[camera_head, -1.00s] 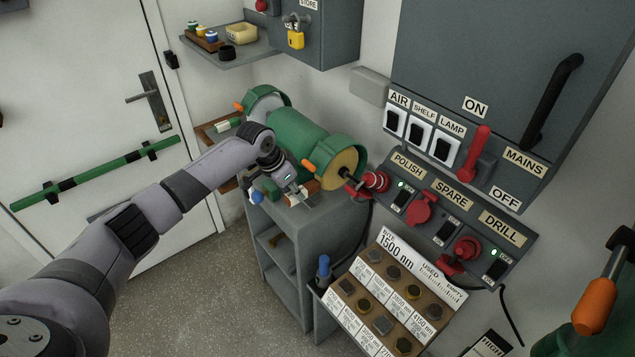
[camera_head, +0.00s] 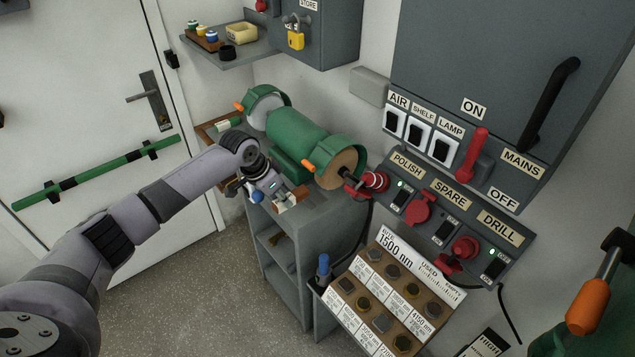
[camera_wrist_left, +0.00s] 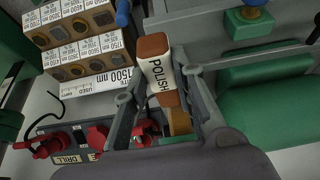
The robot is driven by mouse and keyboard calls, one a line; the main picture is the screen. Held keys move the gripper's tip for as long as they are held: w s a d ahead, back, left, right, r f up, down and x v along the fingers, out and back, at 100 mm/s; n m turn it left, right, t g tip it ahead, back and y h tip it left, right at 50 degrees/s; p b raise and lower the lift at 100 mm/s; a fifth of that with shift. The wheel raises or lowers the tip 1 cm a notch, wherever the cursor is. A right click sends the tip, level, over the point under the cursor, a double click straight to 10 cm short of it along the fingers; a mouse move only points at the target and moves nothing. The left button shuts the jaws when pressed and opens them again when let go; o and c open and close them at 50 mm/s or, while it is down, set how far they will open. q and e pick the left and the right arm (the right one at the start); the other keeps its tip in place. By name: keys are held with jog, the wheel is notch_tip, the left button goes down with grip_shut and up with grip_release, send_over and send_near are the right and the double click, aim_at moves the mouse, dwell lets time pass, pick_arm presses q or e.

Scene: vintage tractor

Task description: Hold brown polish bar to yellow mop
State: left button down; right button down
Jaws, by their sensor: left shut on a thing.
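The brown polish bar (camera_wrist_left: 158,68), with a white POLISH label, is between the fingers of my left gripper (camera_head: 287,203). The gripper is shut on it. In the head view the bar (camera_head: 285,201) shows only as a small white and brown patch at the fingertips, low in front of the green grinder (camera_head: 300,137). The mop (camera_head: 347,166) is the round wheel at the grinder's right end, and its face looks tan-brown now. The bar is to the left of and below the mop, apparently apart from it. A tan piece by the fingers (camera_wrist_left: 179,121) may be the mop.
The grinder stands on a grey cabinet (camera_head: 318,213). A tilted rack of bolts (camera_head: 385,300) stands in front. A wall shelf (camera_head: 230,53) hangs behind.

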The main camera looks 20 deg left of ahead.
pick_arm(q)
jog(key=s+a, duration=0.2)
jog(key=s, duration=0.1)
jog(key=s+a, duration=0.1)
jog(key=s, duration=0.1)
dwell(0.4)
jog(key=shift+d, duration=0.15)
dwell(0.4)
